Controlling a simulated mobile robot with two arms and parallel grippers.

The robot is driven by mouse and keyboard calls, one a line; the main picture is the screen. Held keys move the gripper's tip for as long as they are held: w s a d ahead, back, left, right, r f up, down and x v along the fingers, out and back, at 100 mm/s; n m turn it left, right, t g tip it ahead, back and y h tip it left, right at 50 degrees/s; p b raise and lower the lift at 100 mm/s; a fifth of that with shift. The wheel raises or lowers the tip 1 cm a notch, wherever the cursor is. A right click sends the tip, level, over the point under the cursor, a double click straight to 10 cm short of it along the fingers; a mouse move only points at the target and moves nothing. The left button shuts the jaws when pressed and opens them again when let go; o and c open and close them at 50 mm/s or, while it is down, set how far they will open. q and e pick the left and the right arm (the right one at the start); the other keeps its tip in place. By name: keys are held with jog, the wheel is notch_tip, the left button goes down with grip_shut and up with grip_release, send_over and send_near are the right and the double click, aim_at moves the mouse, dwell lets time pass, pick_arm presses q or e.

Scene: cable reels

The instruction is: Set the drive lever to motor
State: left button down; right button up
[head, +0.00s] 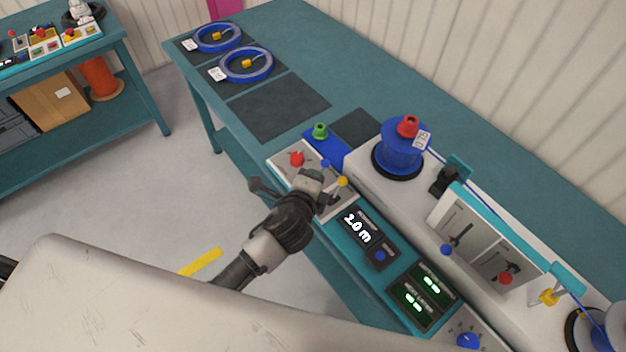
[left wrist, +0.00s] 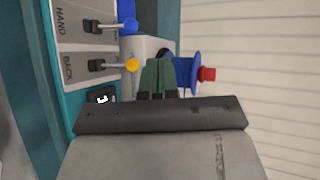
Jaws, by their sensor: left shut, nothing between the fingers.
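The lever panel shows beside the teal console in the left wrist view (left wrist: 75,42). A blue-knobbed lever (left wrist: 130,25) stands beside the label HAND, and it also shows in the head view (head: 325,163). A yellow-knobbed lever (left wrist: 133,65) stands beside the label BACK, also in the head view (head: 342,181). My left gripper (head: 312,176) is shut and empty, above the panel close to both knobs. Its green fingers (left wrist: 157,78) lie together, apart from the knobs in the left wrist view. The label for the motor position is not visible. My right gripper is not in view.
A red mushroom knob (head: 297,158) and a green knob (head: 320,130) sit near the levers. The length display (head: 362,228) reads 2.0 m. A blue reel with a red knob (head: 403,150) stands behind. Blue cable coils (head: 246,65) lie on the bench's far end.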

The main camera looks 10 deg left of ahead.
pick_arm(q)
jog(key=shift+s+d+r, duration=0.2)
jog(key=shift+s+r, duration=0.4)
jog(key=shift+s+d+r, duration=0.15)
jog(key=shift+s+r, duration=0.4)
jog(key=shift+s, duration=0.05)
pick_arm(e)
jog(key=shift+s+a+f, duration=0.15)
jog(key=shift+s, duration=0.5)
pick_arm(q)
jog(key=shift+s, duration=0.1)
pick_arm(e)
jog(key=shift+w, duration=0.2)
